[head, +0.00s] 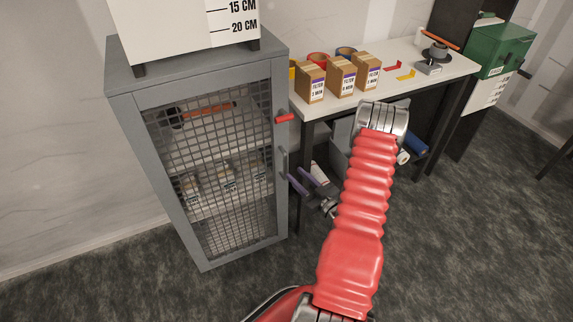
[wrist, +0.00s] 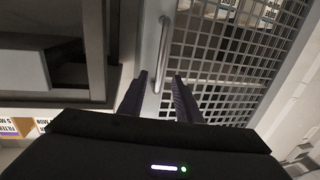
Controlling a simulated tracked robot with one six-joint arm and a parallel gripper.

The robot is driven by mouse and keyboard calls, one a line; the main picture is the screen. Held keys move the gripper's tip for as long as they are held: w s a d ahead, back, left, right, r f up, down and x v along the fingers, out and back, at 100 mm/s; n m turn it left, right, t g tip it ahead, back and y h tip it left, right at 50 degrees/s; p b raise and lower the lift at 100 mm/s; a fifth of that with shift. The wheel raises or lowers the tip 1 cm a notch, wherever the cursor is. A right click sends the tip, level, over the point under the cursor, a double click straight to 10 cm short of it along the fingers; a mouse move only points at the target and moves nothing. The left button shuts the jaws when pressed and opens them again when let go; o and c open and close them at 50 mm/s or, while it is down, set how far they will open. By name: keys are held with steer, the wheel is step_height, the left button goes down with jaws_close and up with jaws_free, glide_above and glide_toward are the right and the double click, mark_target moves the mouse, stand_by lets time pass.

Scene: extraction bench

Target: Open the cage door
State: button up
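The grey cage (head: 195,262) stands at left in the head view. Its mesh door (head: 222,150) looks shut against the frame; the mesh also shows in the wrist view (wrist: 240,60). A red latch handle (head: 284,118) sticks out sideways near the door's upper right edge. Below it is a vertical metal door handle (head: 283,160), seen large in the wrist view (wrist: 164,50). My gripper (head: 297,174) is open just right of the door handle. In the wrist view its dark fingertips (wrist: 160,78) lie either side of the handle's lower part; contact cannot be told.
A white bench (head: 430,80) with several filter boxes (head: 341,78) stands right of the cage. A white box with a centimetre scale (head: 180,25) sits on the cage top. A green box (head: 497,50) is at far right. Carpet (head: 130,285) before the cage is clear.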

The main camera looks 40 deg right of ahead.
glide_above(286, 179)
steer(key=shift+w+d, duration=0.2)
steer(key=shift+w, duration=0.1)
steer(key=shift+c, duration=0.2)
jaws_close()
stand_by(0.4)
